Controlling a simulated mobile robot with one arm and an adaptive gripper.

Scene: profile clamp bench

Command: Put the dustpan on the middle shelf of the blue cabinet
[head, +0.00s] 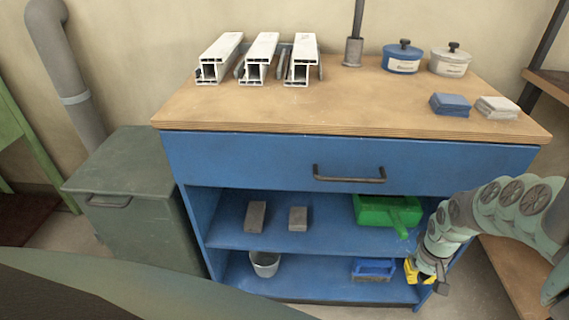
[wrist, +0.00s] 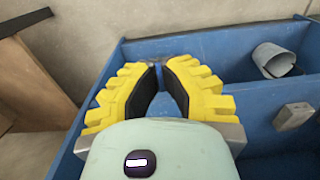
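The green dustpan (head: 387,212) lies on the middle shelf (head: 330,228) of the blue cabinet (head: 245,158), at the shelf's right part. Its handle points toward the front edge. My gripper (head: 417,274) is low at the cabinet's front right, below and apart from the dustpan, near the lower shelf's right end. The wrist view shows its yellow fingers (wrist: 161,66) with black pads, a narrow gap between the tips and nothing visibly held. The dustpan cannot be made out in the wrist view.
Two grey blocks (head: 256,217) lie on the middle shelf, left of the dustpan. The lower shelf holds a grey bucket (head: 265,263) and a blue object (head: 373,268). White profiles (head: 262,50) and pots stand on the worktop. A green bin (head: 130,190) stands at left; a wooden rack is at right.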

